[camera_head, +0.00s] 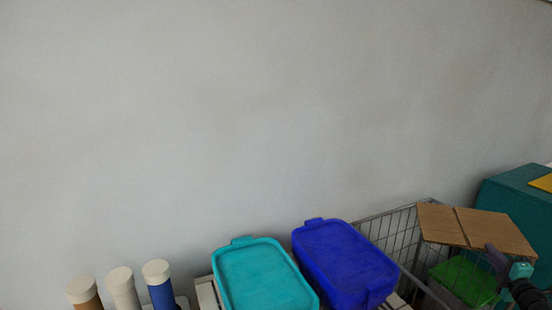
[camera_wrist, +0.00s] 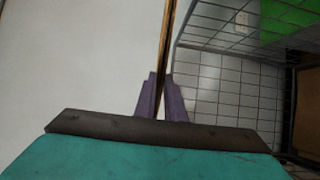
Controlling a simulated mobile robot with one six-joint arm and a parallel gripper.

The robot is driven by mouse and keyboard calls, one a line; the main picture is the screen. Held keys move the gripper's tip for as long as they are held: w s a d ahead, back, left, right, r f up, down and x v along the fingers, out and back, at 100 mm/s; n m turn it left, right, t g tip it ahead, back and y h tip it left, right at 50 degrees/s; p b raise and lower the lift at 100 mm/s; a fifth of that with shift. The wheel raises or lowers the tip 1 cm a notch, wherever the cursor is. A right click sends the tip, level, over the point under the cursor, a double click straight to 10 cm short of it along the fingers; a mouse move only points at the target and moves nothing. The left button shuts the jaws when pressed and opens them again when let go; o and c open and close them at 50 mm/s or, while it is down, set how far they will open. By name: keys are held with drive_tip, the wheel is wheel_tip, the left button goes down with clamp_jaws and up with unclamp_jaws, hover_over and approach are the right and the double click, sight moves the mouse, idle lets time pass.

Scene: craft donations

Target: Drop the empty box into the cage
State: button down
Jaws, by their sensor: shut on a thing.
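The empty box, brown cardboard, shows in the head view (camera_head: 488,232) as a flat, tilted shape with a dark seam across it. My gripper (camera_head: 497,258) is at its near edge, at the lower right. In the wrist view my purple fingers (camera_wrist: 161,98) are shut on the thin brown edge of the cardboard (camera_wrist: 167,40). The wire cage (camera_head: 392,236) stands below and behind the box in the head view, and the box overlaps its rim. Cage mesh (camera_wrist: 222,72) also fills the right of the wrist view. I cannot tell how high the box is above the rim.
A green thing (camera_head: 462,277) lies inside the cage. A blue lidded bin (camera_head: 345,262) and a turquoise one (camera_head: 262,277) stand left of it. Several capped bottles (camera_head: 122,285) are farther left. A teal block (camera_head: 518,205) stands right, near the wall.

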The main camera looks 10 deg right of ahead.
drive_tip(key=shift+f+b, duration=0.6)
drive_tip(key=shift+f, duration=0.45)
drive_tip(key=c, duration=1.8)
unclamp_jaws()
drive_tip(key=shift+o, duration=0.2)
drive_tip(key=b+v, duration=0.1)
drive_tip(key=v, duration=1.3)
drive_tip(key=shift+b, duration=0.4)
drive_tip(key=shift+w+r, duration=0.1)
drive_tip(key=shift+w, duration=0.05)
